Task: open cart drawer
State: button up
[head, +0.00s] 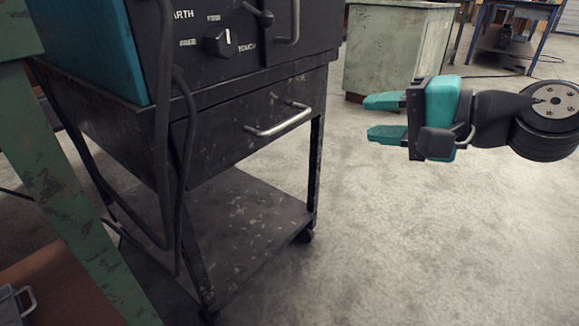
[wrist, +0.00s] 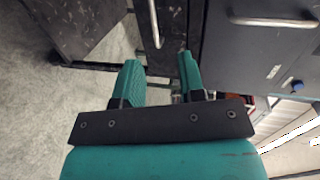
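The cart (head: 200,105) is black and worn, with a drawer (head: 235,132) under its top. The drawer front looks flush with the frame, so the drawer appears shut. Its metal bar handle (head: 278,121) runs across the front. My gripper (head: 383,117) has teal fingers, one above the other, and points left toward the cart. It is open and empty, to the right of the handle and apart from it. In the wrist view the handle (wrist: 154,24) appears upright, ahead of and between the open fingertips (wrist: 160,70).
A dark and teal machine (head: 225,45) with a knob, a vertical handle and hanging cables stands on the cart. A lower shelf (head: 240,225) lies below the drawer. A green table leg (head: 60,190) is at left, a green cabinet (head: 395,50) behind. Floor right of the cart is clear.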

aim_at(292, 121)
jog(key=shift+m+t, duration=0.5)
jog(key=shift+m, duration=0.1)
jog(key=p+x, duration=0.4)
jog(key=x, duration=0.1)
jog(key=f+p+x, duration=0.1)
jog(key=p+x, duration=0.4)
jog(key=x, duration=0.1)
jog(key=d+f+p+x, duration=0.1)
jog(key=p+x, duration=0.3)
jog(key=x, duration=0.2)
jog(key=shift+w+f, duration=0.2)
jog(key=shift+w, duration=0.25)
jog(key=shift+w+a+f, duration=0.2)
jog(key=shift+a, duration=0.1)
grip_shut()
